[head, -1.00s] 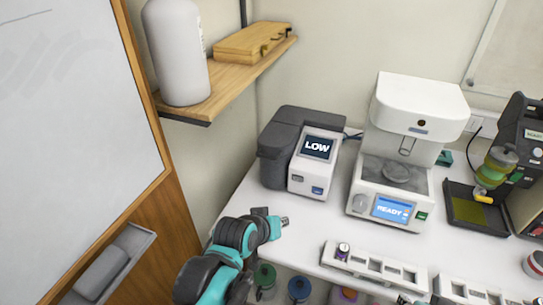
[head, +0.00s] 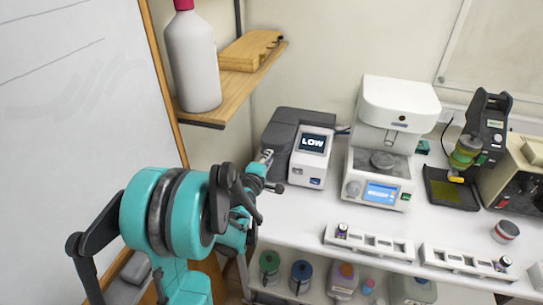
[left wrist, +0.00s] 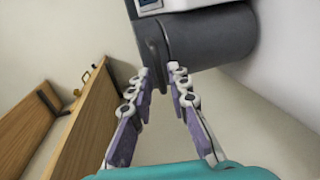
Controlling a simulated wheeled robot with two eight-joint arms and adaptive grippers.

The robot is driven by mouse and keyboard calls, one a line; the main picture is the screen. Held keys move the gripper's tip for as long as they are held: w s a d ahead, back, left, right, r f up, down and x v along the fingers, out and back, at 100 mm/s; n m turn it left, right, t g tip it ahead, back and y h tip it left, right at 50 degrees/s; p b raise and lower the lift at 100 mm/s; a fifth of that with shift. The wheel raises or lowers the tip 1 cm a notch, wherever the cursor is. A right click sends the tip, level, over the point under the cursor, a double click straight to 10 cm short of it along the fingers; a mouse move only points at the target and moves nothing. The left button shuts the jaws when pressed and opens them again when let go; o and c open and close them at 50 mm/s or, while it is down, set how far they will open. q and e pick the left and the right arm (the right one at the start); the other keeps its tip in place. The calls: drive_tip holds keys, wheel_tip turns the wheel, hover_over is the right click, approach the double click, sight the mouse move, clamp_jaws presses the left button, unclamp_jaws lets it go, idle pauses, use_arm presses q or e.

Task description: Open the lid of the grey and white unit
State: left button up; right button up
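The grey and white unit (head: 281,133) stands at the back left of the table, a dark grey body with a white front and a screen reading LOW. Its lid looks shut. My left gripper (head: 266,156) is at the unit's left side in the head view. In the left wrist view, my left gripper (left wrist: 160,74) has its fingers apart, pointing at the grey body (left wrist: 212,38). A dark rounded tab (left wrist: 154,48) on the body lies just ahead of or between the fingertips; I cannot tell whether they touch it. My right gripper is not in view.
A wooden shelf (head: 222,105) with a white bottle (head: 193,62) is above and left of the unit. A white READY machine (head: 397,110) stands to its right. White racks (head: 372,246) line the table's front. A whiteboard (head: 80,100) is at left.

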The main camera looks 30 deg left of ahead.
sight(277, 141)
use_arm(q)
drive_tip(key=shift+x, duration=1.75)
clamp_jaws()
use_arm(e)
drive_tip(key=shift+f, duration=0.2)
